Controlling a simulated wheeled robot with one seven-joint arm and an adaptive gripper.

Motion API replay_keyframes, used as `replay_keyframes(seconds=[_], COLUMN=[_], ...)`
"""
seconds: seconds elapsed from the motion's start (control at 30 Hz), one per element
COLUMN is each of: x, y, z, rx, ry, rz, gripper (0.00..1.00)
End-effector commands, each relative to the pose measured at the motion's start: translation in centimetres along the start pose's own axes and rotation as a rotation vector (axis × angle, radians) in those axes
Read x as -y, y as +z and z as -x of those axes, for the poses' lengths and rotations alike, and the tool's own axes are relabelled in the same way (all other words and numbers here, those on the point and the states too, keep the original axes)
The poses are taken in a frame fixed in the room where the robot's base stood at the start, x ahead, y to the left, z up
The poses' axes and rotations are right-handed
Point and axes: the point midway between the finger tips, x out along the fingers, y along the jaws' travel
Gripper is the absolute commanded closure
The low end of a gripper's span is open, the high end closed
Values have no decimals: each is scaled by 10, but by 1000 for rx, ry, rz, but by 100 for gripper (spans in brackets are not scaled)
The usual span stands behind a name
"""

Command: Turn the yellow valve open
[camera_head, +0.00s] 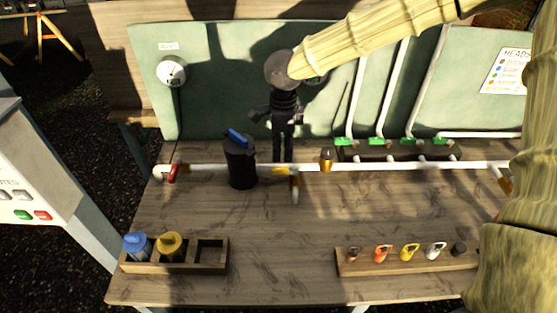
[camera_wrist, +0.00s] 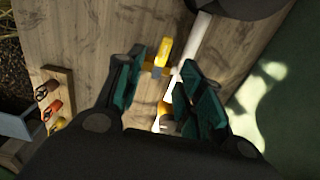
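The yellow valve handle (camera_head: 281,171) sits at the white pipe beside a short branch (camera_head: 294,188) that points toward the table's front. In the wrist view the yellow handle (camera_wrist: 165,48) shows beyond the fingertips, lying roughly along the pipe (camera_wrist: 195,48). My gripper (camera_head: 283,158) points down just above and behind the handle. In the wrist view its teal pads (camera_wrist: 164,92) are wide apart with nothing held. I cannot tell from these views whether a fingertip touches the pipe.
A brass fitting (camera_head: 326,160) is on the right. A red valve (camera_head: 174,172) is at the pipe's left end. A bottle rack (camera_head: 220,268) and a tag rack (camera_head: 350,269) sit in front; the table between is clear.

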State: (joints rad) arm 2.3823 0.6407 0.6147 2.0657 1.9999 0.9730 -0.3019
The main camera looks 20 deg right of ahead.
Motion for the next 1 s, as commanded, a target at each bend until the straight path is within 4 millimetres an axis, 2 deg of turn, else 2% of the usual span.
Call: replay_keyframes(seconds=[0.2, 0.4, 0.6, 0.9, 1.0], x=[17, 21, 16, 22, 22], y=[7, 8, 6, 9, 8], z=[-45, -74, -83, -89, -89], rx=[-9, -10, -7, -8, -8], ry=[18, 22, 17, 22, 22], rz=[2, 2, 2, 3, 2], gripper=[62, 62, 62, 62, 79])
